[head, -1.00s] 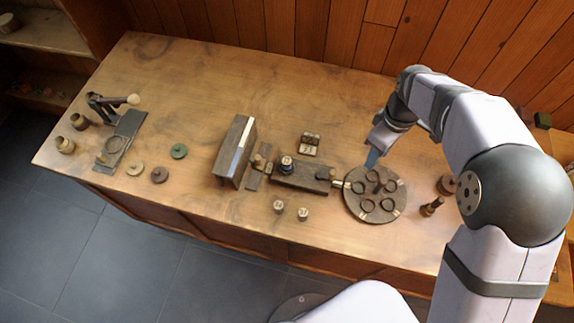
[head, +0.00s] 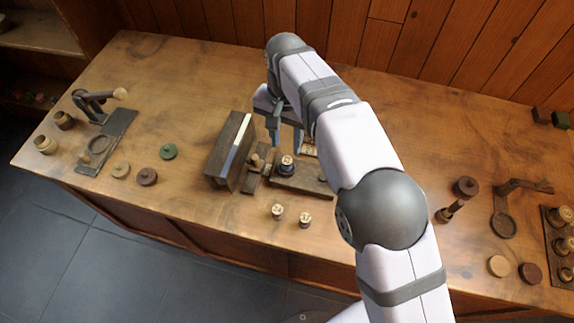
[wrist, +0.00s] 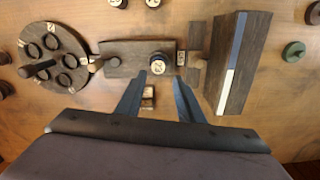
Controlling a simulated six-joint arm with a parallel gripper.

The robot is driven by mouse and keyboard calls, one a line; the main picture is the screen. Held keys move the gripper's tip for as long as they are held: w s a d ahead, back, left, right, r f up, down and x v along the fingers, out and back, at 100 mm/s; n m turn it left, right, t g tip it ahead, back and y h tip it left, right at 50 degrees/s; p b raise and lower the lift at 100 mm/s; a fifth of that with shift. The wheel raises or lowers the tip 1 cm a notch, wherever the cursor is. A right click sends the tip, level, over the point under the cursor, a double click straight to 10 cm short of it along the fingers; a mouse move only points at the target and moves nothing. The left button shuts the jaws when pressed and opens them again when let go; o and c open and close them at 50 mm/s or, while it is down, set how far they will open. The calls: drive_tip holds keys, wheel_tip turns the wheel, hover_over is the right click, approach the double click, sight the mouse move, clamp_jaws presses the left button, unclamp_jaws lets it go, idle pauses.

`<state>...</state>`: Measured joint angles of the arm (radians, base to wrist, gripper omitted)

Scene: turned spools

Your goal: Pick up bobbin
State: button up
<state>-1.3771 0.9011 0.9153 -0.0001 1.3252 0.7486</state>
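A small dark bobbin-like spool with a pale, marked top (head: 287,161) stands upright on a dark wooden block (head: 300,181). In the wrist view the spool (wrist: 158,63) lies just beyond and between my fingertips. Two similar pale-topped spools, one on the left (head: 277,212) and one on the right (head: 305,220), stand on the table in front of the block. I cannot tell which the task means. My gripper (wrist: 160,82) is open and empty above the table, behind the block; its fingers (head: 287,143) also show in the head view.
A dark slab with a pale strip (head: 229,150) stands left of the block. Two small marked pieces (wrist: 148,97) lie under my fingers. A round board with rings (wrist: 53,58) adjoins the block's other end.

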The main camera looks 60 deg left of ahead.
sight(287, 160)
drive_tip(key=shift+f+p, duration=0.4)
drive_tip(key=shift+f, duration=0.65)
drive_tip(key=shift+d+f+p, duration=0.25)
drive_tip(key=shift+f+p, duration=1.2)
drive_tip(key=shift+f, duration=1.15)
drive_tip(key=c, duration=0.9)
